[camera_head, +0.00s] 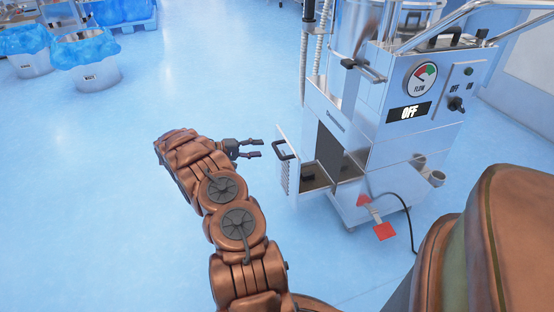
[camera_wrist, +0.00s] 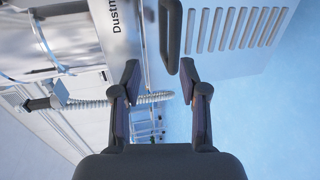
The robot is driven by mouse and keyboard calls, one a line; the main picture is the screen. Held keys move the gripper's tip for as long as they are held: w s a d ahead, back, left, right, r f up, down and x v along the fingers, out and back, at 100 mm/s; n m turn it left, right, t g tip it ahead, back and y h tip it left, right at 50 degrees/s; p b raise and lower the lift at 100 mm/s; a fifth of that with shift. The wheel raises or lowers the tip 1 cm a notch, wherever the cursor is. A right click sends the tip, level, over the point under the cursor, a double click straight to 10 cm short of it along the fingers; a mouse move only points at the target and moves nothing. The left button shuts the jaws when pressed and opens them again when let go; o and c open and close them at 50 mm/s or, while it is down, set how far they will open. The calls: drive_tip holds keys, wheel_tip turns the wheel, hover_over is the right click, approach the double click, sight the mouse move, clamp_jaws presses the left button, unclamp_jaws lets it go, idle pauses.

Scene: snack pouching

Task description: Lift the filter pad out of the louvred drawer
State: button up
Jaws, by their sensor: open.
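The louvred drawer (camera_head: 286,178) stands pulled out from the left side of the steel machine. Its slotted front and black bar handle (camera_head: 284,150) face my gripper (camera_head: 252,148). My gripper is open and empty, just left of the handle and apart from it. In the wrist view the louvred front (camera_wrist: 236,28) is at the upper right, and the handle (camera_wrist: 171,38) lies ahead of the open fingers (camera_wrist: 160,82). I see brown and dark surfaces inside the drawer in the head view, but cannot clearly tell the filter pad from the drawer's interior.
The steel machine (camera_head: 385,145) has a dial, an OFF display and a red pedal (camera_head: 384,231) at its base, with a black cable on the floor. Blue-lined bins (camera_head: 88,76) stand at the upper left. The floor left of the drawer is clear.

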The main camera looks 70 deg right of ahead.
sight(277, 149)
drive_tip(key=shift+w+f+b+x, duration=0.1)
drive_tip(key=shift+f+b+x, duration=0.3)
drive_tip(key=shift+x, duration=1.15)
drive_tip(key=shift+w+f+b+x, duration=0.1)
drive_tip(key=shift+f+b+x, duration=0.3)
drive_tip(key=shift+x, duration=1.15)
drive_tip(key=shift+w+f+b+x, duration=0.15)
drive_tip(key=shift+b+x, duration=0.45)
drive_tip(key=shift+x, duration=0.9)
drive_tip(key=shift+f, duration=0.1)
clamp_jaws()
